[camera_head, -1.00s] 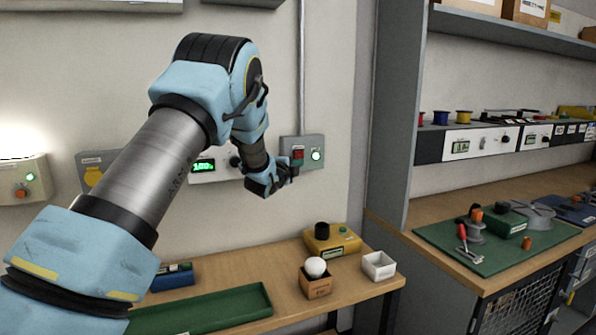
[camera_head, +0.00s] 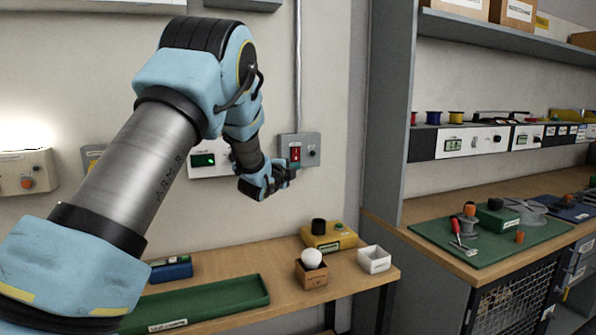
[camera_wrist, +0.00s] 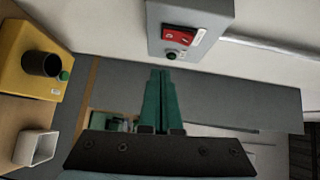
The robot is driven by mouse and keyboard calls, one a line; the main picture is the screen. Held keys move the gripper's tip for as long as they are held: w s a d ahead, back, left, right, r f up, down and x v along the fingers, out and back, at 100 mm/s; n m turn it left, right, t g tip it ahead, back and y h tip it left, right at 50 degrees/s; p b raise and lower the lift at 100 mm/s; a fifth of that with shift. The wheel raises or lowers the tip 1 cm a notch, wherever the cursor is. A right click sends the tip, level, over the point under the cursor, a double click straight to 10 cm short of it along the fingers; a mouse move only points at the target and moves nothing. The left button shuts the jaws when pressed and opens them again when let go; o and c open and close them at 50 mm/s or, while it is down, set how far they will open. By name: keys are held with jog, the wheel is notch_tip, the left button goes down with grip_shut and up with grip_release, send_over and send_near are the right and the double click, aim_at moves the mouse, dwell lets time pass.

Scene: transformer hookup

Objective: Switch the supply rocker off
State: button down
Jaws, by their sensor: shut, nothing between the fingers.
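The supply rocker (camera_head: 295,154) is a red switch on a grey wall box (camera_head: 285,146). A round dark lamp (camera_head: 311,153) sits beside it, unlit. In the wrist view the red rocker (camera_wrist: 180,36) and the dark lamp (camera_wrist: 172,55) show on the box's face (camera_wrist: 205,45). My gripper (camera_head: 293,173) is just below the box in the head view. In the wrist view its green fingers (camera_wrist: 162,72) are together and empty, with their tips near the box. No contact with the rocker is visible.
A meter with a green display (camera_head: 204,160) is on the wall left of the box. Below, the bench holds a yellow box (camera_head: 330,238) with a black knob, a white ball (camera_head: 312,258) on a brown box, a white bin (camera_head: 374,260) and a green tray (camera_head: 200,305).

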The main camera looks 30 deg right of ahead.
jog(key=b+v, duration=0.2)
jog(key=v, duration=0.4)
jog(key=shift+s+a+f, duration=0.2)
jog(key=shift+a+f, duration=0.1)
jog(key=shift+f, duration=0.1)
jog(key=a+f+n+g+y, duration=0.1)
jog(key=a+f+n+y, duration=0.3)
jog(key=a, duration=0.5)
jog(key=s+a+f+n+y, duration=0.1)
jog(key=a+f+n+y, duration=0.15)
jog(key=a+n, duration=0.5)
jog(key=a+f+n+g+y, duration=0.1)
jog(key=a+f+n+y, duration=0.25)
jog(key=a, duration=0.75)
jog(key=s+a+f+n+g+y, duration=0.1)
jog(key=s+a+f+n+g, duration=0.1)
jog(key=s+a+n, duration=0.3)
jog(key=s+a+f+n+g+y, duration=0.2)
jog(key=s+a+n+g, duration=0.3)
jog(key=s+a, duration=0.6)
jog(key=s+f+n, duration=0.1)
jog(key=s, duration=0.5)
jog(key=shift+a+n+y, duration=0.3)
